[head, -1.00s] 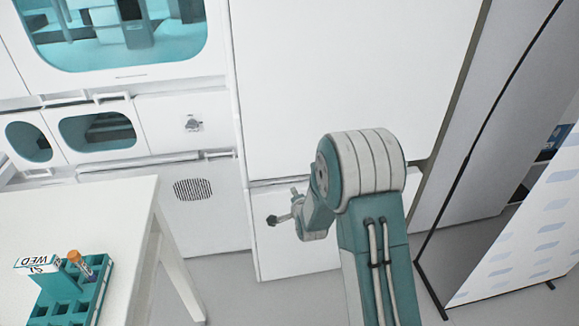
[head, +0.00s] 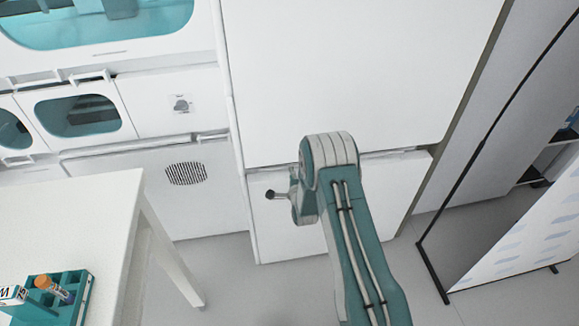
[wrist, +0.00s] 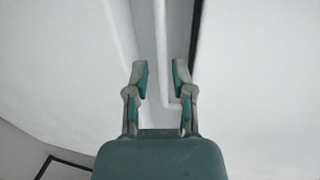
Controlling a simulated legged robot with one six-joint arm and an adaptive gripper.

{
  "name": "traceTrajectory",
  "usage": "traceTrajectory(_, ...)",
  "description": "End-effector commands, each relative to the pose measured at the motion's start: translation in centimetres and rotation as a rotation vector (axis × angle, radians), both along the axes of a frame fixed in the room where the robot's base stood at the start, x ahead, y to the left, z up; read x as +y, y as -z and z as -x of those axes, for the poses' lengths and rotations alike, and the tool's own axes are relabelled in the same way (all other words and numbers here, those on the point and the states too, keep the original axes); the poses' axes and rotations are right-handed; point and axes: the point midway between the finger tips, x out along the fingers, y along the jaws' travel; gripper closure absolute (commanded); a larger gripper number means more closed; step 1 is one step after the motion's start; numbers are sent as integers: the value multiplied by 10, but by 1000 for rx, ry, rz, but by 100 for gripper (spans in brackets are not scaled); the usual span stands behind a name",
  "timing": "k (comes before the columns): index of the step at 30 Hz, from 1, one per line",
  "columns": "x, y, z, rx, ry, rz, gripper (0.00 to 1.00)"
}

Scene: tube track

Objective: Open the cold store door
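A tall flat white panel (head: 345,75) fills the upper middle of the head view, with a lower white panel (head: 380,185) beneath it. No label shows, so I cannot tell for sure which one is the cold store door. My gripper (wrist: 160,72) is open and empty in the wrist view. Its two fingers are apart, in front of a narrow grey vertical strip (wrist: 160,25) between white surfaces, with a dark line to its right. I cannot tell whether the fingers touch anything. In the head view my arm mostly hides the gripper.
A white table (head: 90,215) with a teal rack (head: 72,300) stands at the lower left. White cabinets with teal windows (head: 77,117) line the left wall. A dark-framed leaning panel (head: 530,225) stands at the right. Grey floor (head: 240,295) is clear between.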

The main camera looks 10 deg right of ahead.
Motion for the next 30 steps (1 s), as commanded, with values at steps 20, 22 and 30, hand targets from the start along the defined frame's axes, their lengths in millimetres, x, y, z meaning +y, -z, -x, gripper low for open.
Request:
traceTrajectory(20,0,11,-53,1,0,1,69)
traceTrajectory(22,0,10,-53,1,0,1,69)
traceTrajectory(30,0,11,-53,3,0,1,100)
